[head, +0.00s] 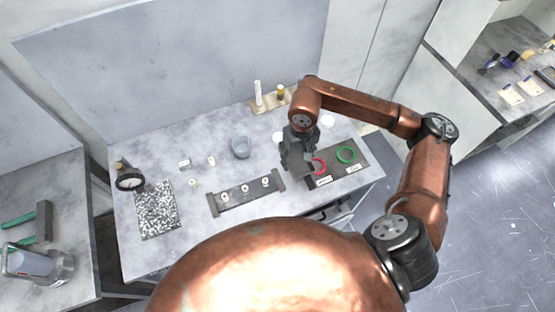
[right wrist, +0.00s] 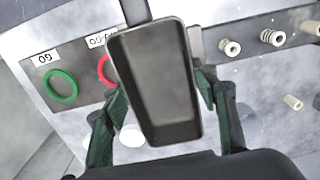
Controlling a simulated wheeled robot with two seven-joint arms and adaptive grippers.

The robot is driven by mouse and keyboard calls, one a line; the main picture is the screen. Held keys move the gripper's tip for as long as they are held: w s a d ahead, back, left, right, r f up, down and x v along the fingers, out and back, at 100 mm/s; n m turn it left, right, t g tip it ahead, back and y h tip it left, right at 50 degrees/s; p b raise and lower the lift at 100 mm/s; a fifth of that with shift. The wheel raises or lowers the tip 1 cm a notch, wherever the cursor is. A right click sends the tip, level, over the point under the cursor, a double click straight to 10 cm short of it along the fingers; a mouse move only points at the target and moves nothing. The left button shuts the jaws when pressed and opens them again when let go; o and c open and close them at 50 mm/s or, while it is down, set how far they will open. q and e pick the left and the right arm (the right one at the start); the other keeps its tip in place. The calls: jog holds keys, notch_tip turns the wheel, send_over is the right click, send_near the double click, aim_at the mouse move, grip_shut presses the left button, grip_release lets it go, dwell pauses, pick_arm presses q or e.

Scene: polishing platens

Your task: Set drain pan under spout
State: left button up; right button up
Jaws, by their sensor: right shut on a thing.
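A dark grey rectangular pan (right wrist: 158,65) with a raised rim fills the middle of the right wrist view. My right gripper (right wrist: 162,90) is shut on it, with a green-padded finger at each long side. In the head view my right gripper (head: 300,162) is over the right part of the bench, beside the dark board with the rings. The pan is hard to make out there, mostly hidden by the gripper. I cannot pick out a spout in either view. My left gripper is not in view.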

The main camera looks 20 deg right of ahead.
jog(key=w+f, duration=0.2)
jog(key=w+a+f, duration=0.1)
jog(key=w+f, duration=0.1)
jog(key=w+f+p, duration=0.1)
jog(key=w, duration=0.1)
jog(key=shift+a+f, duration=0.4)
jog(key=shift+w+f, duration=0.1)
jog(key=shift+f, duration=0.15)
jog(key=shift+w+a+f, duration=0.15)
jog(key=shift+w+f, duration=0.05)
jog(key=shift+f, duration=0.05)
notch_tip(320, 180, down, 2)
jog(key=shift+s+f+p, duration=0.1)
jog(key=shift+f+p, duration=0.05)
jog(key=shift+p, duration=0.5)
jog(key=shift+f, duration=0.25)
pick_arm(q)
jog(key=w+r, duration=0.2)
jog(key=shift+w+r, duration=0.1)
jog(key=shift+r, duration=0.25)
pick_arm(e)
jog(key=shift+f, duration=0.1)
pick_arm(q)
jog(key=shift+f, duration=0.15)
pick_arm(e)
jog(key=shift+f, duration=0.1)
